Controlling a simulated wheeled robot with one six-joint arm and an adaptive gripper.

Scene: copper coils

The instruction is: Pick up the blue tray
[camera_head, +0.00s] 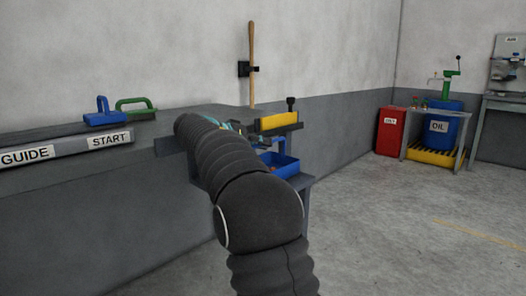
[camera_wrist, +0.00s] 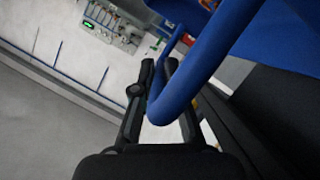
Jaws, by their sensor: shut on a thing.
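The blue tray (camera_head: 284,174) shows in the head view beyond my arm, below the yellow block; my arm hides part of it. Small brownish contents seem to lie in it, too small to tell. In the wrist view the tray (camera_wrist: 288,38) fills the upper right, and its thick blue handle (camera_wrist: 212,58) runs down to my gripper (camera_wrist: 159,72). My gripper is shut on this handle, with the dark fingers beside the bar. The exact contact is partly hidden behind the bar. In the head view my arm mostly hides the gripper.
A grey bench (camera_head: 306,185) stands by the wall near the tray, with a yellow block (camera_head: 279,121) above. A sign ledge (camera_head: 70,149) is at left, with blue and green tools on it. A red bin (camera_head: 390,131) and blue oil drum (camera_head: 441,131) stand far right. The right floor is clear.

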